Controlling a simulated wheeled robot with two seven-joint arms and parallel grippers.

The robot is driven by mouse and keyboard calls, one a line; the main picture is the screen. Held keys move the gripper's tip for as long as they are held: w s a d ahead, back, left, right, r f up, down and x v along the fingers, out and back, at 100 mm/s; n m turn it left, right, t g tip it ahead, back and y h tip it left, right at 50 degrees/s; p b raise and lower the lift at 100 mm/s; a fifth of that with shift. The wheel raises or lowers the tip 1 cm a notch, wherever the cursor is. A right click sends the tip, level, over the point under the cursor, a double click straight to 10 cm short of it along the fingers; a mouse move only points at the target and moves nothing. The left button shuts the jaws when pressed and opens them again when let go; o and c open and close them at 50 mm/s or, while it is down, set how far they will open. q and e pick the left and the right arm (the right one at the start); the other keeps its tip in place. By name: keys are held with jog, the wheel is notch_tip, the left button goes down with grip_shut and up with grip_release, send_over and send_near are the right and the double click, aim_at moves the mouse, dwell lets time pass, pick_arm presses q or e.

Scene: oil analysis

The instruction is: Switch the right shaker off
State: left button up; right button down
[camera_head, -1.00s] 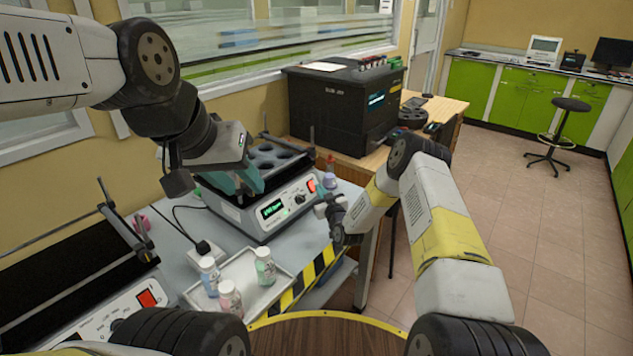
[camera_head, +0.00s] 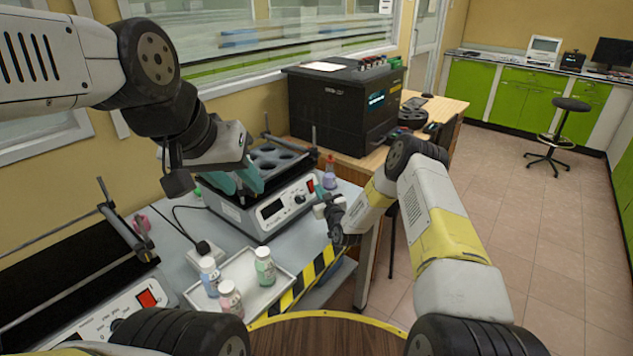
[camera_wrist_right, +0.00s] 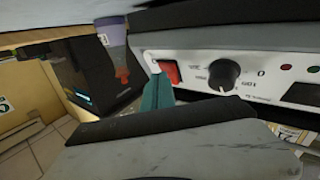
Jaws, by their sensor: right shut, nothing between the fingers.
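The right shaker (camera_head: 262,213) stands on the grey bench, with round holes in its top tray. Its front display (camera_head: 271,209) is dark. Its red switch (camera_head: 310,186) sits at the right end of the front panel; the right wrist view shows the switch (camera_wrist_right: 170,72) beside a black knob (camera_wrist_right: 223,74). My right gripper (camera_head: 323,207) is shut and empty, just in front of that end; its teal fingertips (camera_wrist_right: 159,88) are at the switch's edge, and contact cannot be told.
The left shaker (camera_head: 95,315) stands at the lower left with its own red switch. A tray (camera_head: 281,283) with three small bottles lies in front. A purple-bodied bottle (camera_head: 329,177) stands close to the right of the switch. A black machine (camera_head: 335,108) stands behind.

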jog(key=shift+d, duration=0.1)
jog(key=shift+s+d+r, duration=0.35)
jog(key=shift+d+r, duration=0.05)
jog(key=shift+r, duration=0.05)
jog(key=shift+s+d+r, duration=0.6)
jog(key=shift+d+r, duration=0.1)
jog(key=shift+d, duration=0.15)
jog(key=shift+s+d+r, duration=0.6)
jog(key=shift+d+r, duration=0.1)
jog(key=shift+d, duration=0.1)
